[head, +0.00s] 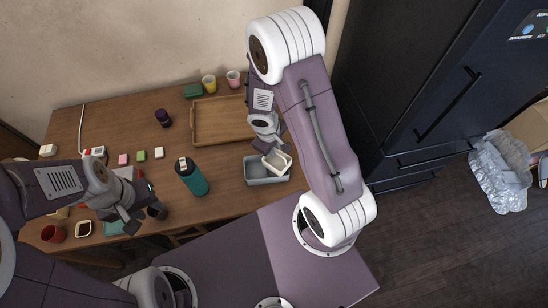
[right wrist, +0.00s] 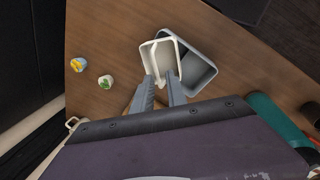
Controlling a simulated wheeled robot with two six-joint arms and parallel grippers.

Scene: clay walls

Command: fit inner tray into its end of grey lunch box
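The grey lunch box (head: 254,181) stands open on the table near its right front edge; it also shows in the right wrist view (right wrist: 207,76). The cream inner tray (head: 284,161) is over the right end of the box in the head view, tilted and overlapping its rim. In the right wrist view the tray (right wrist: 149,60) covers the box's left part and sticks out past its side. My right gripper (head: 271,148) is shut on the tray, with its fingers (right wrist: 162,82) at the near wall. My left gripper (head: 131,222) is over the table's front left; its finger opening is unclear.
A red cup (head: 54,233) and small blocks are at left. A dark fridge (head: 420,80) is right.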

